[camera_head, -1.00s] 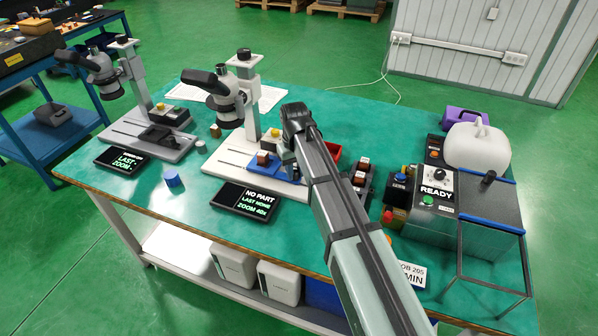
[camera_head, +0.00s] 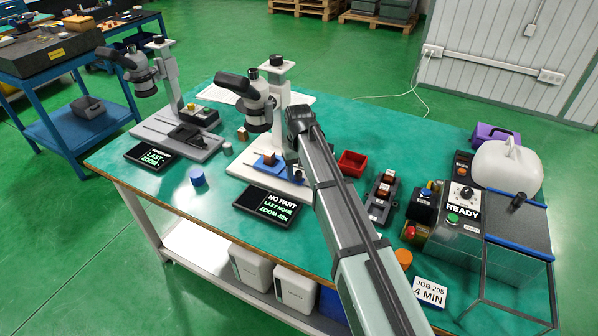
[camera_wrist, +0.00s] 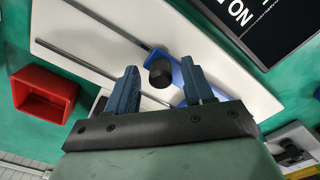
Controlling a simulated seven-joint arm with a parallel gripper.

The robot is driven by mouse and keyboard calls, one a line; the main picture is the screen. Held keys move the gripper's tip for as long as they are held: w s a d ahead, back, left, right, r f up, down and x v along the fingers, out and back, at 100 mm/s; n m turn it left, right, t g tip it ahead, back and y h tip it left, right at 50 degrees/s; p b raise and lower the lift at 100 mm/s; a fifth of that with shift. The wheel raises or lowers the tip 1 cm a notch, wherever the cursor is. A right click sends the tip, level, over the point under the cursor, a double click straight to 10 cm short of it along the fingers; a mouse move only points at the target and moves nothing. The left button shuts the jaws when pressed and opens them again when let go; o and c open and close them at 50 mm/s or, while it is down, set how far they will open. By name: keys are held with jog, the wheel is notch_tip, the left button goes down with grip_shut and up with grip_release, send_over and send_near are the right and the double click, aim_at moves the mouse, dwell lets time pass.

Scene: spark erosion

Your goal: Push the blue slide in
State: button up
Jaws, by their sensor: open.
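In the wrist view a strip of the blue slide (camera_wrist: 177,72) shows beside a round black knob (camera_wrist: 158,74). My gripper (camera_wrist: 160,76) is open, with one blue finger on each side of the knob. I cannot tell whether the fingers touch it. In the head view my gripper (camera_head: 296,168) is mostly hidden at the right side of the microscope base.
A display reading "NO PART" (camera_head: 268,206) stands in front of the base. A second microscope (camera_head: 150,80) is at left. Two dark rods (camera_wrist: 48,98) lie along the base.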

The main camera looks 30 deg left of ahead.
notch_tip(320, 180, up, 14)
dwell(0.8)
jog(key=shift+f, duration=0.1)
jog(key=shift+c, duration=0.5)
